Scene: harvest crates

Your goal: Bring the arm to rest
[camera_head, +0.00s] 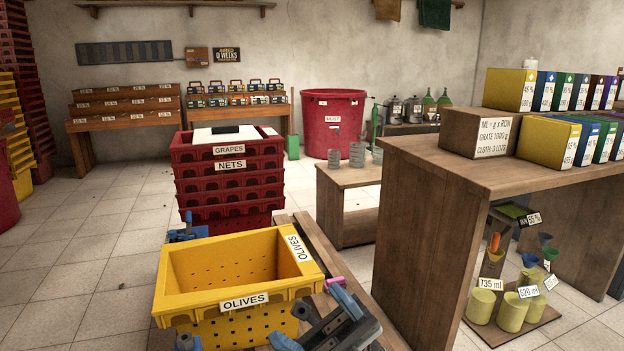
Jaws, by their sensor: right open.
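My right gripper (308,316) is low in the picture, at the near right corner of the yellow olives crate (235,301). Its blue fingers are apart, with nothing seen between them. I cannot tell whether it touches the crate. The crate is empty as far as I see, with labels on its near and right walls. My left gripper cannot be made out. Blue-grey parts (187,232) show at the crate's left side; what they belong to is unclear.
A stack of red crates (228,167) stands behind the yellow crate. A wooden bench (480,168) with boxes is at the right, jars (480,305) beneath it. A small low table (347,178) stands between. The tiled floor (80,260) at the left is clear.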

